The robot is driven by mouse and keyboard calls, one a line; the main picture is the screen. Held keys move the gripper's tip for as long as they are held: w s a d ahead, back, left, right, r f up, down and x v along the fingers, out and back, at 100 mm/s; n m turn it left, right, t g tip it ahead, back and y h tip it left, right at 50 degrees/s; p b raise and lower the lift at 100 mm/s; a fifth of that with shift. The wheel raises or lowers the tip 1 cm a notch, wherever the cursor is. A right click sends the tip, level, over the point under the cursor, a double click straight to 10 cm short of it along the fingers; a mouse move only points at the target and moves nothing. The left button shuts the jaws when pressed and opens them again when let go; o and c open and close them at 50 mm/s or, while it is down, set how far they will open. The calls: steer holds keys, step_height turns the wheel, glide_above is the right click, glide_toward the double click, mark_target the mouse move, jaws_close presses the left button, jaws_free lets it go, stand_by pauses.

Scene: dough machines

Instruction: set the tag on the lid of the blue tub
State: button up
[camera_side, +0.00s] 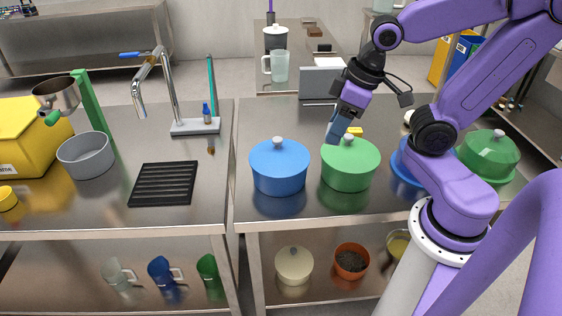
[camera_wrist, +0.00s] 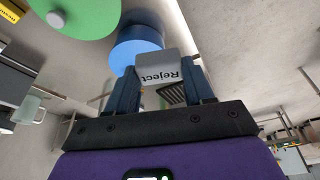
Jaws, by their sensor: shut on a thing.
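My gripper (camera_side: 338,130) is shut on a pale grey tag (camera_wrist: 165,68) marked "Reject", shown upside down in the wrist view, between my two fingers. The fingers point down beside and above the green tub (camera_side: 350,165), to the right of the blue tub (camera_side: 279,170). The blue tub has a blue lid with a pale knob and stands on the steel bench. In the wrist view the blue tub (camera_wrist: 135,40) shows past the tag, partly hidden by it. I cannot make out the tag in the side view.
A second blue tub (camera_side: 400,172) is mostly hidden behind my arm, with another green tub (camera_side: 488,150) at the right.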

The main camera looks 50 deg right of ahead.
steer(key=shift+w+a+f, duration=0.15)
steer(key=w+f, duration=0.3)
steer(key=w, duration=0.1)
steer(key=w+f, duration=0.2)
steer(key=w, duration=0.2)
steer(key=w+f, duration=0.3)
steer(key=w, duration=0.1)
steer(key=shift+w+a+f, duration=0.3)
steer(key=shift+a+f, duration=0.05)
steer(key=shift+w+f, duration=0.4)
steer(key=shift+f, duration=1.55)
steer(key=shift+f, duration=0.15)
steer(key=o, duration=0.7)
steer(key=shift+o, duration=0.2)
